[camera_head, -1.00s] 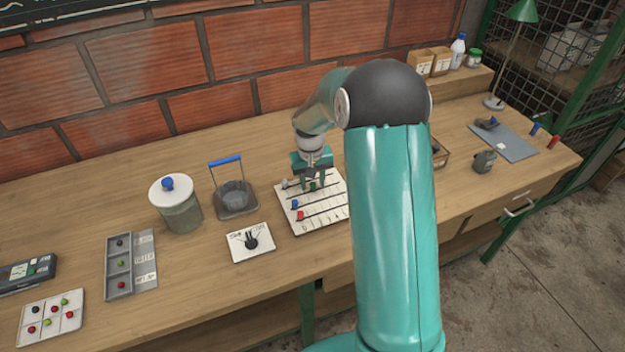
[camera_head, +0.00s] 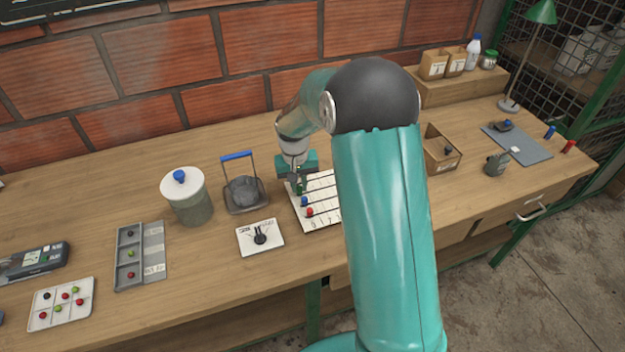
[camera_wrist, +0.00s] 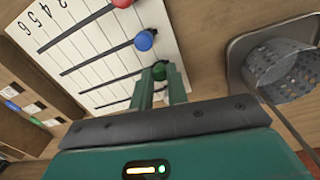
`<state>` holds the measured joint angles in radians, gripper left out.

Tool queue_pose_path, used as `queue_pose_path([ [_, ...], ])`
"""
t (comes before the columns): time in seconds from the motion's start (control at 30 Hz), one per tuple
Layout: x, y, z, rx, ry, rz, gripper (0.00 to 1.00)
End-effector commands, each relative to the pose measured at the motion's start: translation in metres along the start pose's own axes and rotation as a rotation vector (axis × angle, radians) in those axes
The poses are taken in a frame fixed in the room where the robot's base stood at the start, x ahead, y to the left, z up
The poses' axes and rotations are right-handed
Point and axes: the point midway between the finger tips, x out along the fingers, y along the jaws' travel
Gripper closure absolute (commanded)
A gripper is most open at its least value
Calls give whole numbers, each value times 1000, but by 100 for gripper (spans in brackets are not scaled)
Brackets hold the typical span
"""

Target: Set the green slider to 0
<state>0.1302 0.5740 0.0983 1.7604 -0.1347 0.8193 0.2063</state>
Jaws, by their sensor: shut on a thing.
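The white slider board (camera_head: 322,221) lies on the bench, its right part hidden behind my arm. My gripper (camera_head: 299,189) is over its left end, pointing down. In the wrist view the green slider knob (camera_wrist: 159,71) sits between the fingertips of my gripper (camera_wrist: 160,80), which are shut on it. The blue knob (camera_wrist: 144,40) and red knob (camera_wrist: 122,3) are on neighbouring dark rods, also near that end. The board's printed numbers 2 to 6 show in the wrist view; the 0 mark is out of that view.
A lidded jar (camera_head: 186,198) is farther left, and an open wooden box (camera_head: 443,158) is to the right.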

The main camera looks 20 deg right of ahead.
Motion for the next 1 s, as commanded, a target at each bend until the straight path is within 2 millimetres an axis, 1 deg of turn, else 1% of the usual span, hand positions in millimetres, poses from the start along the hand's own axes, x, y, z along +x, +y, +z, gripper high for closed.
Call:
queue_pose_path([
  [0.03, -1, -3, 0, 0, 2, -2, 100],
  [0.27, -1, -5, 0, -1, 1, -3, 100],
  [0.3, -1, -5, 0, -1, 1, -4, 82],
  [0.37, -1, -5, 0, -2, 1, -4, 70],
  [0.4, -1, -5, 0, -2, 1, -3, 63],
  [0.43, -1, -5, 0, -2, 1, -3, 61],
  [0.67, -1, -4, 0, 0, 1, -2, 61],
  [0.77, -4, -4, 0, 0, 1, -2, 61],
  [0.87, -15, -4, 0, 0, 3, -2, 61],
  [0.97, -32, -4, 0, 0, 5, -2, 61],
  [1.0, -41, -4, 0, 0, 5, -2, 61],
])
